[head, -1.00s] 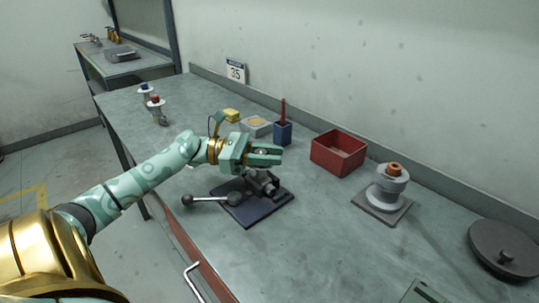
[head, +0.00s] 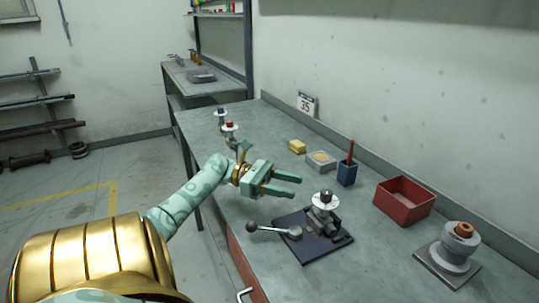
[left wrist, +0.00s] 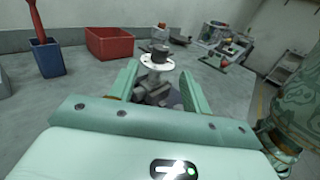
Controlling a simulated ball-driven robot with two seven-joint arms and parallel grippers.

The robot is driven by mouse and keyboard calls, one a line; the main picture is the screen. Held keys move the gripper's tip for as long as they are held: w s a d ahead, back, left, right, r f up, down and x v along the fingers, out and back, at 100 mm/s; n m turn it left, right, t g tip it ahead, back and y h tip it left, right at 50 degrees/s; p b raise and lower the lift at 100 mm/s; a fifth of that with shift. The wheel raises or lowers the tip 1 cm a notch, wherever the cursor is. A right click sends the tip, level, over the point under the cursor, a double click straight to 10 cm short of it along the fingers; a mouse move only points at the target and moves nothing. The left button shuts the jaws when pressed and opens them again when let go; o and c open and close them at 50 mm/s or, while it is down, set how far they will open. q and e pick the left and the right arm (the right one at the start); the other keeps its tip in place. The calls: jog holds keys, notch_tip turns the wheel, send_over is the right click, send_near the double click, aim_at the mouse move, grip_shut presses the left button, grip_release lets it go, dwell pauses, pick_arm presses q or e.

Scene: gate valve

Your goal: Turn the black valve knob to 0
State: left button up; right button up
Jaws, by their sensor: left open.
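The black valve knob (head: 326,195) sits on top of a white dial on a small grey valve (head: 320,218), which stands on a dark base plate (head: 290,243) on the bench. A lever with a round ball end (head: 252,227) reaches left from the plate. The dial's marks are too small to read. My left gripper (head: 296,186) is open and empty, just left of the knob and apart from it. In the left wrist view, the knob (left wrist: 160,49) and white dial (left wrist: 156,63) show ahead, between and beyond the two fingers. My right gripper is not in view.
A red bin (head: 404,201), a blue holder (head: 347,173), a grey box (head: 321,161) and a yellow block (head: 297,146) stand behind the valve. An orange-knobbed valve (head: 457,246) is at right. Red-knobbed (head: 230,129) and blue-knobbed (head: 221,115) valves stand at the far left.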

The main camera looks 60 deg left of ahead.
pick_arm(q)
jog(key=p+v, duration=0.1)
jog(key=v, duration=0.3)
jog(key=shift+s+a, duration=0.15)
jog(key=shift+a, duration=0.1)
dwell(0.4)
